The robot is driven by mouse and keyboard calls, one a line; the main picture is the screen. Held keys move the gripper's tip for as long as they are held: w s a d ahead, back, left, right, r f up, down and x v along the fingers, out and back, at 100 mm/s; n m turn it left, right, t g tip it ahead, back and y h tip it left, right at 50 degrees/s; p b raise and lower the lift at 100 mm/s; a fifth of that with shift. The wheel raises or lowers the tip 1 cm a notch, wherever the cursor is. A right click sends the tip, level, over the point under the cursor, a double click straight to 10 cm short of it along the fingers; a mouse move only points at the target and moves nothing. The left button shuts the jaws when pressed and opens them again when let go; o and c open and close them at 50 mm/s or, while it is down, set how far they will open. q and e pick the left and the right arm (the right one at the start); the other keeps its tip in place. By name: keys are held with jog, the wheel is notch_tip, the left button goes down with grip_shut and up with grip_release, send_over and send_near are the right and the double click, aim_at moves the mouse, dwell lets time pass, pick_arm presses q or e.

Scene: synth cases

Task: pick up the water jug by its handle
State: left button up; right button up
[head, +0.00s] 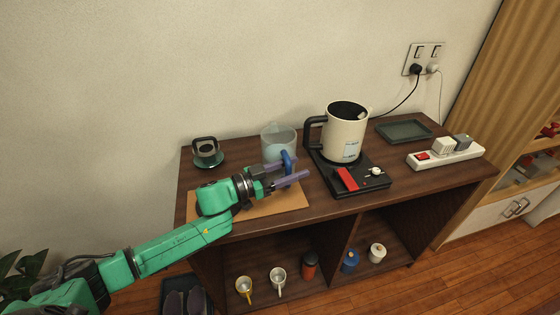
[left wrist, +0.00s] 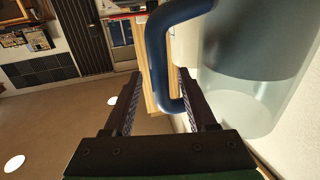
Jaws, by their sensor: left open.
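The water jug (head: 278,138) is a clear, greyish see-through vessel with a blue handle (head: 287,160), standing at the back of the dark wooden cabinet top. My left gripper (head: 290,170) is at the handle, with its two purple fingers open. In the left wrist view, the blue handle (left wrist: 157,55) passes between the open fingers (left wrist: 158,80), with a gap visible on the left side. The jug's body (left wrist: 245,85) fills the right of that view. Whether a finger touches the handle I cannot tell. My right gripper is not in view.
A cream kettle (head: 344,135) with a black handle stands on a black base (head: 370,186) right of the jug. A tan board (head: 270,205) lies under my left arm. A dark coffee piece (head: 206,153), a tray (head: 404,130) and a power strip (head: 445,157) are also on top.

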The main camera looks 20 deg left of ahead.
pick_arm(q)
jog(key=shift+x, duration=1)
jog(key=shift+a, duration=0.1)
grip_shut()
dwell(0.4)
jog(key=shift+r, duration=0.15)
